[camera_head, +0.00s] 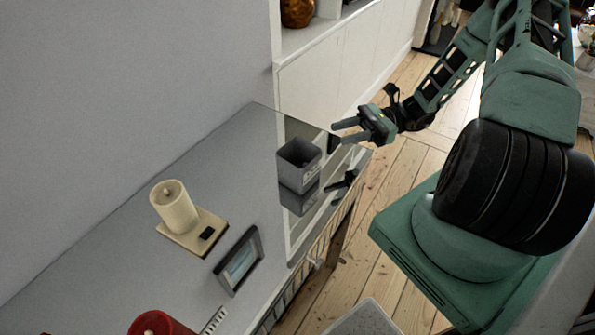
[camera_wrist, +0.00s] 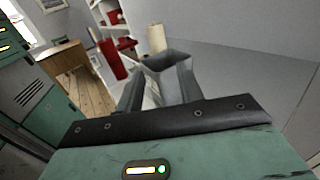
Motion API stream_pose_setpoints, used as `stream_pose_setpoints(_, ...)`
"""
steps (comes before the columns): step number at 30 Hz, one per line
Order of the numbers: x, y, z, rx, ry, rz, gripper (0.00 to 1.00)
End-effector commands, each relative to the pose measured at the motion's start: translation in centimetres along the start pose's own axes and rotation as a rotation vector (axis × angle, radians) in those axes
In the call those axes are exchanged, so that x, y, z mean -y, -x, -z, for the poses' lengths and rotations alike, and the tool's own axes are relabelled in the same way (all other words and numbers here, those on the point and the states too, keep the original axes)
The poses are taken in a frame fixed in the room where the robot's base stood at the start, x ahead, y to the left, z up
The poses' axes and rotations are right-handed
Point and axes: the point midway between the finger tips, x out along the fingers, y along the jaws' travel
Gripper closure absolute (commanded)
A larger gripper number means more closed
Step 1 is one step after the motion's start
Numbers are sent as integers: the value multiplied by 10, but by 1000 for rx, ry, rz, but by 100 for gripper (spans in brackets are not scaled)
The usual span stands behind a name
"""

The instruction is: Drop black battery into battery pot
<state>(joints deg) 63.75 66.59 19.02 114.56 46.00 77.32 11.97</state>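The grey square pot (camera_head: 299,166) stands upright on the grey tabletop near its far right end. It also shows in the wrist view (camera_wrist: 167,62), just beyond the fingers. My gripper (camera_head: 339,133) is above and to the right of the pot, apart from it. Its two fingers (camera_wrist: 158,78) stand apart, and I see no battery between them. A small dark piece (camera_head: 334,143) shows by the lower fingertip; I cannot tell what it is. A small black block (camera_head: 207,234) lies on a cream board beside the candle; I cannot tell whether it is the battery.
A cream candle (camera_head: 174,206) stands on the cream board (camera_head: 185,238). A framed picture (camera_head: 239,261) and a red object (camera_head: 158,324) are nearer on the table. A wall runs along the left. White cabinets (camera_head: 345,65) stand behind. Tabletop around the pot is mostly clear.

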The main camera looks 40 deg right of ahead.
Motion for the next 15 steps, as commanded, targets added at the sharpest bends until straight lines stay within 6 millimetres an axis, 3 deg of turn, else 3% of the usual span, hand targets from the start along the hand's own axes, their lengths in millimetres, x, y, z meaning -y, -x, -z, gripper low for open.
stream_pose_setpoints(6, 0, 45, 2, -3, 0, 1, 63)
stream_pose_setpoints(15, 0, 69, 0, 0, -1, -1, 63)
